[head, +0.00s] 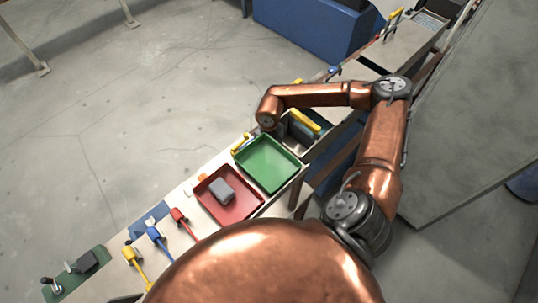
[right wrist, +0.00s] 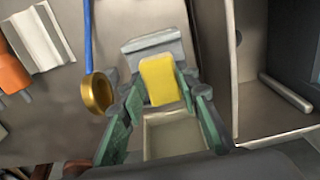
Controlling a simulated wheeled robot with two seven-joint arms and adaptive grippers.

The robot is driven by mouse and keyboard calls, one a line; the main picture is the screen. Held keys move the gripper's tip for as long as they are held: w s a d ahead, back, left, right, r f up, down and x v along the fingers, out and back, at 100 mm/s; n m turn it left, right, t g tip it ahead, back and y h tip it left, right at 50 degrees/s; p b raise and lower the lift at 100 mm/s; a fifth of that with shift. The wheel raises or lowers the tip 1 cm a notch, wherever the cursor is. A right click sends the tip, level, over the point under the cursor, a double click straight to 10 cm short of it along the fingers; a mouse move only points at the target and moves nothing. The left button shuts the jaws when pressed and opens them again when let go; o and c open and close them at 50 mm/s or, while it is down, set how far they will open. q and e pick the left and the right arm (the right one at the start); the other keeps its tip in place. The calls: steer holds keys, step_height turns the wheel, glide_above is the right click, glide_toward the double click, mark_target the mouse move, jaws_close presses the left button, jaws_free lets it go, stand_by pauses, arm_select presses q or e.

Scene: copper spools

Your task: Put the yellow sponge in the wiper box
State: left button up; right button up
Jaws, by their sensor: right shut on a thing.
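The yellow sponge (right wrist: 158,80) is between the two green-grey fingers of my right gripper (right wrist: 160,86) in the right wrist view. The gripper is shut on it. A small open beige box (right wrist: 172,134) lies just below the sponge in that picture, between the fingers; I cannot tell whether it is the wiper box or how far apart they are. In the head view my right arm bends over the bench, and its wrist hides the gripper and sponge. My left gripper is not in view.
A green tray (head: 292,157) and a red tray (head: 248,210) holding a grey block (head: 222,189) stand on the bench. The right wrist view shows a walled grey bin (right wrist: 282,124) at right, a brass ring (right wrist: 97,92) on a blue rod, and an orange object (right wrist: 12,76).

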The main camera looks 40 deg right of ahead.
steer(key=shift+f, duration=0.2)
steer(key=o, duration=1)
steer(key=shift+r, duration=0.1)
steer(key=shift+r, duration=0.1)
step_height(320, 180, up, 12)
steer(key=shift+r+b, duration=0.1)
steer(key=shift+b, duration=0.5)
